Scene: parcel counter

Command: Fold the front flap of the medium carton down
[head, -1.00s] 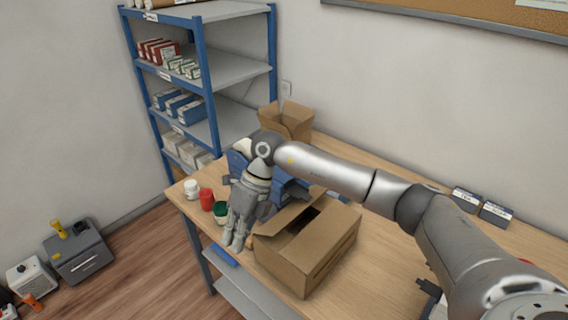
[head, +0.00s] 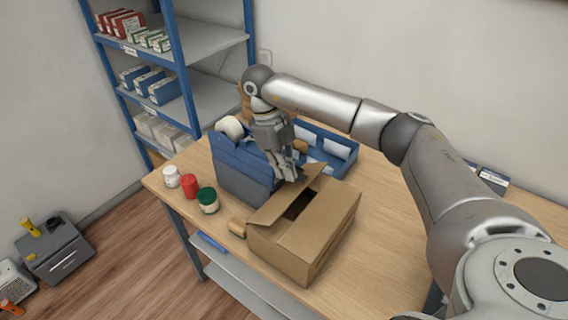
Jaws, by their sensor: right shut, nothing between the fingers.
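The medium carton (head: 318,233) is a brown cardboard box on the wooden table. Its top is partly covered, with a dark gap open in the middle. One flap (head: 284,202) on its left side stands tilted up and outward. My right gripper (head: 286,177) is shut and empty, pointing down just beyond the carton's far left corner, close to the tilted flap's far end. I cannot tell whether it touches the flap. My left gripper is not in view.
A blue upright holder (head: 240,172) and a blue tray (head: 340,152) stand close behind the carton. White, red and green jars (head: 207,200) line the left table edge. A small tan block (head: 237,228) lies beside the carton. Table right of the carton is clear.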

